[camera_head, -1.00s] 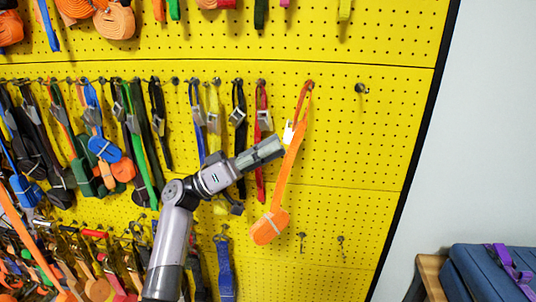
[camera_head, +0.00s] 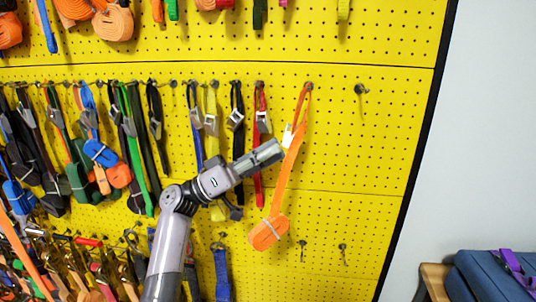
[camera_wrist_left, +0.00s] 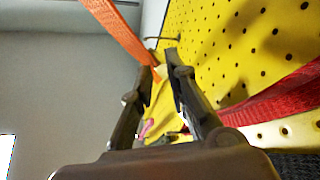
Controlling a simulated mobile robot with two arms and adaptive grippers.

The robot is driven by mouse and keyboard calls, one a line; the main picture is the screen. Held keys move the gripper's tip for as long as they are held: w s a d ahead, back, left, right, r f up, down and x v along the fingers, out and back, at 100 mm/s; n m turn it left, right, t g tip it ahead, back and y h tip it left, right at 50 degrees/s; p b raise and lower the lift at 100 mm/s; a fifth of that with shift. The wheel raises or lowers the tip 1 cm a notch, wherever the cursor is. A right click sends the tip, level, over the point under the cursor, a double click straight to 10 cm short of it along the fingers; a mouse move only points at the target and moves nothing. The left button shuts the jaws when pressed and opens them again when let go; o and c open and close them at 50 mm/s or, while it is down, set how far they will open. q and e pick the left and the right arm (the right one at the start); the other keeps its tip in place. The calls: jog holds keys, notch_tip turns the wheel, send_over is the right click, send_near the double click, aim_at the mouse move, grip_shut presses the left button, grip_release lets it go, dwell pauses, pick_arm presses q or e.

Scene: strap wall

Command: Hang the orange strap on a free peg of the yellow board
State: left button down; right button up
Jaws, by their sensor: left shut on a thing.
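The orange strap (camera_head: 286,172) hangs in front of the yellow board (camera_head: 345,150), its bundled end low and its narrow loop at the top. The loop top lies at a peg (camera_head: 308,87) in the middle row; I cannot tell whether it is around the peg or only in front of it. My left gripper (camera_head: 280,148) is shut on the strap below the loop, beside a pale tag. In the left wrist view, the strap (camera_wrist_left: 118,34) runs down between the fingertips (camera_wrist_left: 160,68). My right gripper is not in view.
A bare peg (camera_head: 361,89) stands to the right, and two small bare pegs (camera_head: 342,248) are lower down. A red strap (camera_head: 260,130) hangs close left of my gripper, with several other straps further left. A blue case (camera_head: 490,275) stands at lower right.

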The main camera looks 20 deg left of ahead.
pick_arm(q)
jog(key=c, duration=1.5)
grip_release()
